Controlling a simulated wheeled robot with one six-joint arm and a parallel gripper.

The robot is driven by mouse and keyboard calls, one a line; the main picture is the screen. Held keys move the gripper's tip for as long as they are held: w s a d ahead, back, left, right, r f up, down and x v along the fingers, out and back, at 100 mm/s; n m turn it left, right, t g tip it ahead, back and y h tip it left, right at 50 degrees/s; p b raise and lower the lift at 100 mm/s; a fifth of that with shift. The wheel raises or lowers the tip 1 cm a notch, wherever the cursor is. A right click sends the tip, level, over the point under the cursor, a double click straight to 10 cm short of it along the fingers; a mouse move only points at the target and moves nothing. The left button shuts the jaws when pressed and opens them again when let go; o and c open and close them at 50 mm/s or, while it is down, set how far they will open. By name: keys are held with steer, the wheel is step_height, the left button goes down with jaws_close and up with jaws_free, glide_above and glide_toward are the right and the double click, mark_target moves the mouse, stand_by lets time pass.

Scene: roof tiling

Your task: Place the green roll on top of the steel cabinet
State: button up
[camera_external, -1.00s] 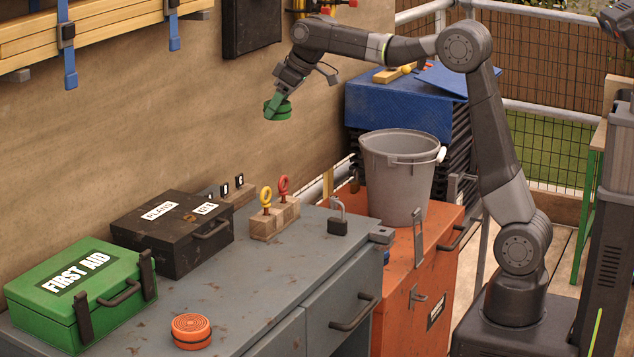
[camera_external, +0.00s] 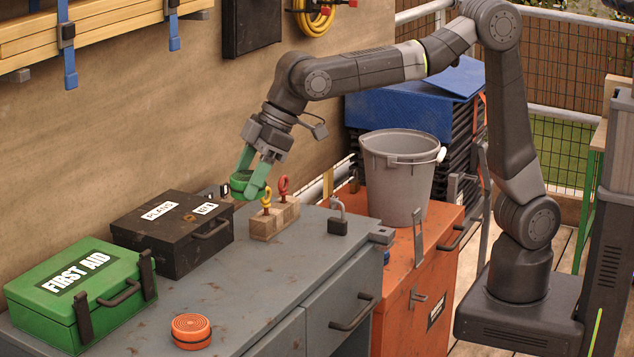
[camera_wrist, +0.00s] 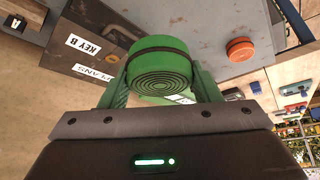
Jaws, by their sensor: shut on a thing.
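The green roll (camera_wrist: 161,66) is a coiled green band with a dark strap around it. My gripper (camera_external: 252,180) has green fingers and is shut on the green roll (camera_external: 241,183), which it holds in the air. In the external view the roll appears above the back of the steel cabinet, between the black box and the wooden block with eye bolts. The grey steel cabinet (camera_external: 262,268) has a worn top and drawers with handles. In the wrist view part of its top (camera_wrist: 187,22) shows beyond the roll.
On the cabinet top stand a green first aid box (camera_external: 80,290), a black box (camera_external: 172,235), an orange roll (camera_external: 191,331), an eye-bolt block (camera_external: 274,220) and a padlock (camera_external: 338,225). The middle of the top is clear. A grey bucket (camera_external: 397,175) stands on the orange cabinet (camera_external: 425,270).

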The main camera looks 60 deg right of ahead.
steer(key=s+a+n, duration=0.1)
steer(key=s+a, duration=0.3)
steer(key=s, duration=0.1)
glide_above(254, 287)
steer(key=s+d, duration=0.1)
steer(key=d, duration=0.1)
step_height(254, 287, down, 10)
steer(key=shift+a+f, duration=0.15)
steer(key=shift+f, duration=2.35)
steer(key=shift+f+b, duration=0.15)
steer(key=shift+b, duration=0.15)
steer(key=o, duration=1)
steer(key=shift+o, duration=0.2)
